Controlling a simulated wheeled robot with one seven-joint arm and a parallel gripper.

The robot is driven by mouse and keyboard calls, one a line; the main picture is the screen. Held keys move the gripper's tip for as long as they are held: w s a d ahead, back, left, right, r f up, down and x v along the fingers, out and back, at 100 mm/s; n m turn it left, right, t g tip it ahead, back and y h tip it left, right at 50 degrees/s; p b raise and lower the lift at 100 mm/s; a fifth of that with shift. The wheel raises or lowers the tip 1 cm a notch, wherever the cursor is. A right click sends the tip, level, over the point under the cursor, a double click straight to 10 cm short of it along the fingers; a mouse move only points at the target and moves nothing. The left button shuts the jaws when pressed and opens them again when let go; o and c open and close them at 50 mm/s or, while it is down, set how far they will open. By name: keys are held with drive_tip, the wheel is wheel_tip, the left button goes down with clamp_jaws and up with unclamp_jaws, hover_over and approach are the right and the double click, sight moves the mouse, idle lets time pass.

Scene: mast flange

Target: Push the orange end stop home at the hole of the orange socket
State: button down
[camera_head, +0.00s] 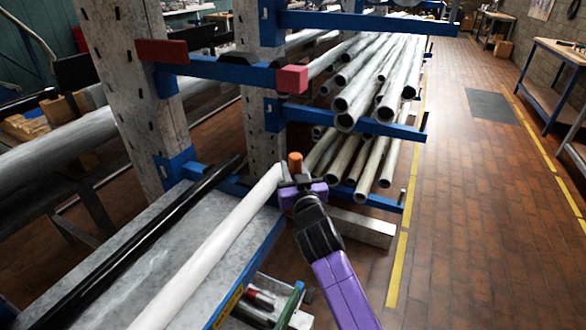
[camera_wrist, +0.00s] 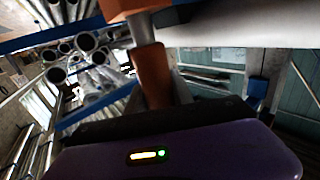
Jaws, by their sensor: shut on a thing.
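My gripper (camera_head: 297,182) is shut on the orange end stop (camera_head: 295,162), which stands up out of the jaws beside the far end of the white tube. In the wrist view the end stop (camera_wrist: 152,78) is between the dark fingers, with a grey shank rising from it. The shank's top meets an orange block at the upper edge, which looks like the orange socket (camera_wrist: 128,8). The hole is hidden. I cannot tell whether the shank is in it. In the head view I cannot make out the socket clearly.
The white tube (camera_head: 215,250) and a black tube (camera_head: 140,250) lie left of my gripper. Above it is a blue rack arm (camera_head: 350,118) bearing grey pipes (camera_head: 385,75). A red block (camera_head: 292,78) caps another arm.

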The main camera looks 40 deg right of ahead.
drive_tip(key=shift+f+b, duration=1.15)
drive_tip(key=shift+f, duration=0.1)
drive_tip(key=c, duration=1)
unclamp_jaws()
drive_tip(key=shift+c, duration=0.2)
drive_tip(key=shift+s+a, duration=0.3)
drive_tip(key=shift+s, duration=0.15)
drive_tip(key=v, duration=0.6)
drive_tip(key=shift+s+a+b, duration=0.15)
drive_tip(key=shift+s+b, duration=0.2)
